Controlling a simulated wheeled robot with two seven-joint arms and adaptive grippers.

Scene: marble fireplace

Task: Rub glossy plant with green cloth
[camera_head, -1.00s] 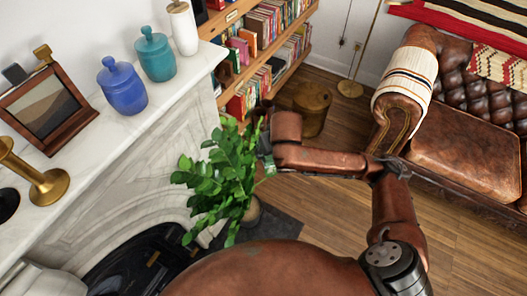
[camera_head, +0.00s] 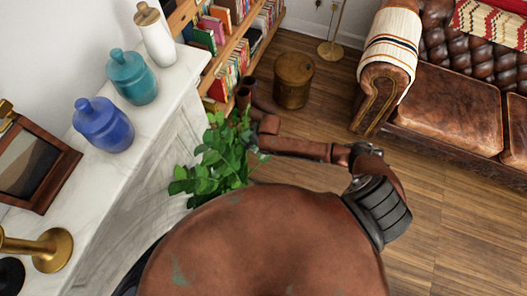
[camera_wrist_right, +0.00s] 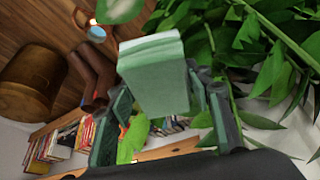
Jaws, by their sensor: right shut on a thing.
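The glossy plant (camera_head: 222,162), a bushy mass of shiny green leaves, is beside the marble fireplace in the head view; its lower part is hidden behind my body. Its leaves (camera_wrist_right: 285,55) fill the upper right of the right wrist view. My right gripper (camera_wrist_right: 160,92) is shut on the green cloth (camera_wrist_right: 152,60), a pale green folded block between its fingers. Leaves surround the cloth closely; I cannot tell whether they touch it. In the head view my right arm reaches the plant's right side, and the fingertips and cloth cannot be made out. My left gripper is not in view.
The marble mantel (camera_head: 165,112) on the left carries a blue jar (camera_head: 104,126), a teal jar (camera_head: 132,78) and a white bottle (camera_head: 156,38). A bookshelf (camera_head: 228,62) and a round wooden stool (camera_head: 293,80) are behind the plant. A leather sofa (camera_head: 445,100) stands right, with open floor before it.

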